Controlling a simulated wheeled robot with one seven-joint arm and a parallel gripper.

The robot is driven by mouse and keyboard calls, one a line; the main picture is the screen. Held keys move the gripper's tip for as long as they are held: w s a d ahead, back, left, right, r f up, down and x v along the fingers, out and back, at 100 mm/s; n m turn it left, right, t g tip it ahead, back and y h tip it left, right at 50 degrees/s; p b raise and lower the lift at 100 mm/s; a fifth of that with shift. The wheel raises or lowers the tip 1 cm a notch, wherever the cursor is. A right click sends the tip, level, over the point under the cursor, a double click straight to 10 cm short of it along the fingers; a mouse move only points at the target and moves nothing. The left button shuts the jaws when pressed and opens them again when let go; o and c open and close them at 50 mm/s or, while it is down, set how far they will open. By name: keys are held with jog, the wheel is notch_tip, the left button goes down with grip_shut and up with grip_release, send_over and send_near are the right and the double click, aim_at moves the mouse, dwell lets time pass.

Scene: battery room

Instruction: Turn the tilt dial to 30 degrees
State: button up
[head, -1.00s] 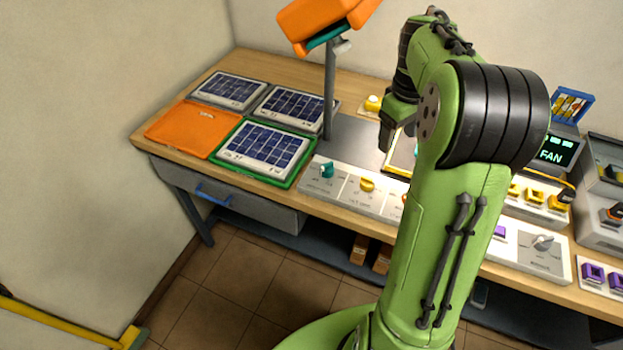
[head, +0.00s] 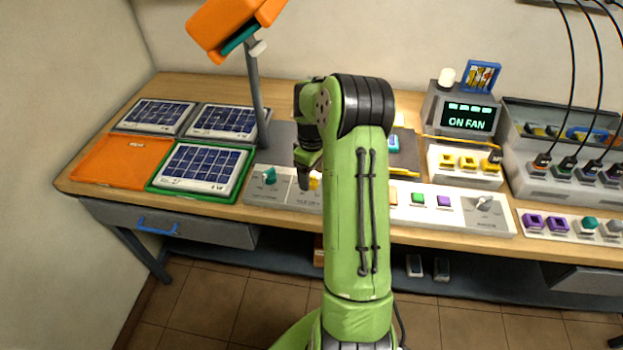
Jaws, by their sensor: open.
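My arm hides the panel's middle.
A lamp-like orange head on a grey post (head: 257,95) stands behind the panel. Several solar panels (head: 197,168) and an orange mat (head: 123,160) lie at left. A grey dial (head: 484,204), a display reading ON FAN (head: 469,119) and a cabled box (head: 560,172) are at right.

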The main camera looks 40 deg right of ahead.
jog(key=shift+f, duration=0.65)
jog(key=c, duration=1.1)
jog(key=shift+o, duration=0.2)
